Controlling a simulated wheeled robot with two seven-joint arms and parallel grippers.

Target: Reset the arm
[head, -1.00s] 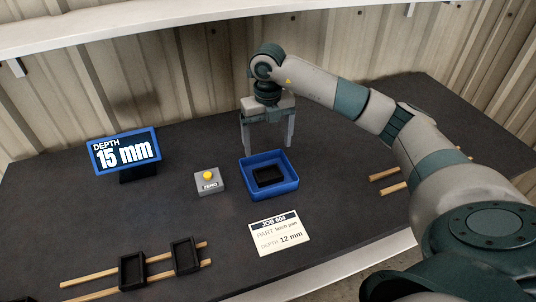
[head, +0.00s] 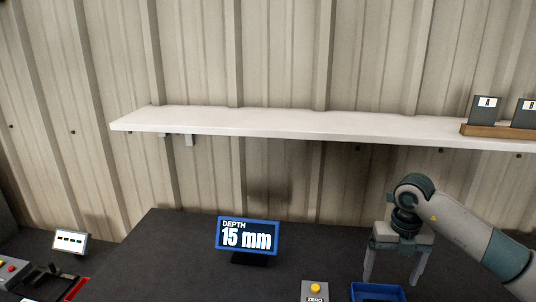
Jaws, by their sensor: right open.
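My right gripper (head: 393,268) is at the right of the head view, pointing down with its two fingers apart. It is open, with nothing between the fingers, above and behind the blue tray (head: 378,292). Only the back part of the tray shows at the bottom edge, so its contents are out of view. My right arm (head: 460,222) comes in from the right. My left gripper is not in view.
A blue-framed display (head: 248,236) reads "DEPTH 15 mm" on the dark table (head: 180,255). A grey ZERO box with a yellow button (head: 315,289) stands by the tray. A white shelf (head: 290,124) carries cards A and B (head: 486,108). A small display (head: 71,241) is far left.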

